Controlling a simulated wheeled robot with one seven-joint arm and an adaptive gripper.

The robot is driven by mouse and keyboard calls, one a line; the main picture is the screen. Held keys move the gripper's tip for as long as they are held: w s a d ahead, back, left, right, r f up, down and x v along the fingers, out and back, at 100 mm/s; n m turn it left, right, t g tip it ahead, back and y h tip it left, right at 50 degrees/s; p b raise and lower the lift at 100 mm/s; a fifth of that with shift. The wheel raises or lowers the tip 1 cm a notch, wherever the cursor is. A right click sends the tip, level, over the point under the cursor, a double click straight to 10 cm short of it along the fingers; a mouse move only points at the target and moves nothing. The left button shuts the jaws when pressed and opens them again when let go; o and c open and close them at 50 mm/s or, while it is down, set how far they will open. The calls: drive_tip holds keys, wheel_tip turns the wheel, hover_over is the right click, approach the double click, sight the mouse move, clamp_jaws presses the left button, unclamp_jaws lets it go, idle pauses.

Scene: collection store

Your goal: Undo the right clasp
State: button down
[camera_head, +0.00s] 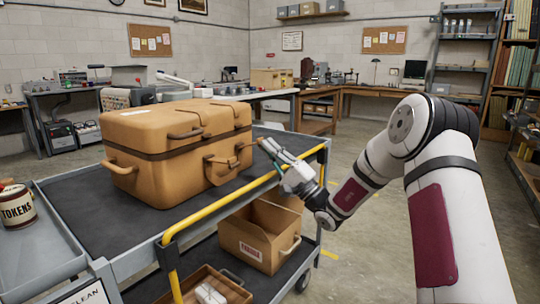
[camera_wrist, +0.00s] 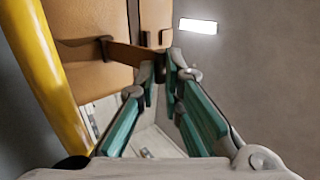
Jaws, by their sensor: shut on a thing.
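A tan hard case (camera_head: 178,150) with a dark band below its lid stands closed on the cart's top shelf. Its front side carries a brown handle (camera_head: 226,168) and small clasp parts near the lid seam. My gripper (camera_head: 264,146) reaches in from the right, close to the case's right front end. In the wrist view the teal-padded fingers (camera_wrist: 163,70) come together at the tip, at the end of a brown strap-like piece (camera_wrist: 125,55) on the case. They are shut on it, seemingly the right clasp; the fingertips hide the gripped part. The case wall (camera_wrist: 90,20) is just beyond.
The cart's yellow rail (camera_head: 215,207) runs close beneath my gripper and also shows at left in the wrist view (camera_wrist: 38,75). A TOKENS tin (camera_head: 17,208) stands at far left. Floor right of the cart is clear.

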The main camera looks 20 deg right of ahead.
idle(0.4)
drive_tip(key=c, duration=2)
unclamp_jaws()
drive_tip(key=shift+f, duration=0.1)
drive_tip(key=v, duration=1.2)
drive_tip(key=shift+w, duration=0.1)
drive_tip(key=x, duration=0.8)
drive_tip(key=shift+w+a+r, duration=0.15)
drive_tip(key=shift+r, duration=0.05)
